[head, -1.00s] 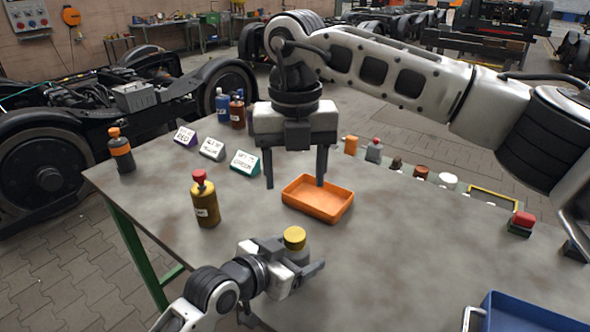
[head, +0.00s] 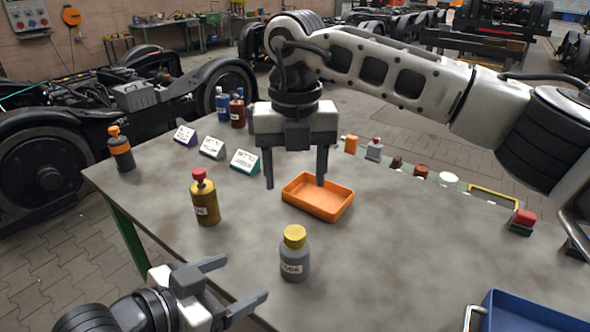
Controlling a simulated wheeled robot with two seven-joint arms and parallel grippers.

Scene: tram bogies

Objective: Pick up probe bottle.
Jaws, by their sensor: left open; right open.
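A grey bottle (head: 294,263) with a yellow cap stands upright on the table. Its white label is only partly legible and ends in what looks like "OBE", so it appears to be the probe bottle. My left gripper (head: 239,280) is open and empty to the left of this bottle, apart from it, with its fingers pointing right. My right gripper (head: 295,184) is open and empty, pointing down at the orange tray (head: 318,200); one finger overlaps the tray's rim in the picture. Whether that finger touches the tray cannot be told.
A mustard bottle (head: 204,202) with a red cap stands left of the tray. A dark bottle with an orange band (head: 121,150) stands at the left edge. Three label cards (head: 212,148) stand behind. Small items line the far edge. A blue bin (head: 530,314) is at the lower right.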

